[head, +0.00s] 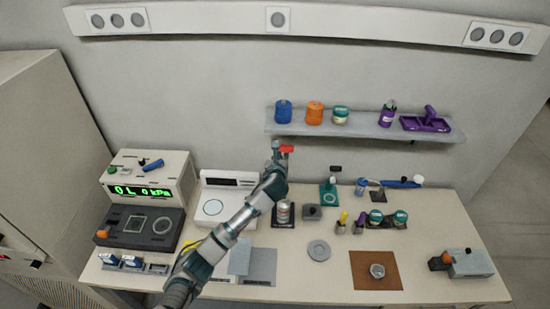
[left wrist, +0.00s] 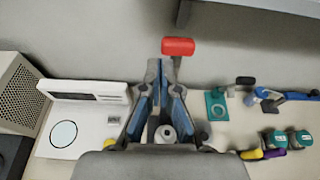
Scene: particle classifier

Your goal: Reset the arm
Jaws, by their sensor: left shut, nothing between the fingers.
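My left arm reaches up from the lower left in the head view. My left gripper (head: 276,152) is raised above the back of the bench, below and in front of the shelf. It is shut and empty, and its fingers come together in the left wrist view (left wrist: 164,68). A red piece (head: 287,149) shows just beyond the fingertips, also in the left wrist view (left wrist: 178,46); I cannot tell what carries it. My right gripper is not in view.
The shelf (head: 360,127) holds blue, orange, green and purple items. The pressure box (head: 146,180) and the white scale (head: 213,204) stand left. A brown mat (head: 375,270) with a metal cup and a grey device (head: 468,263) are right.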

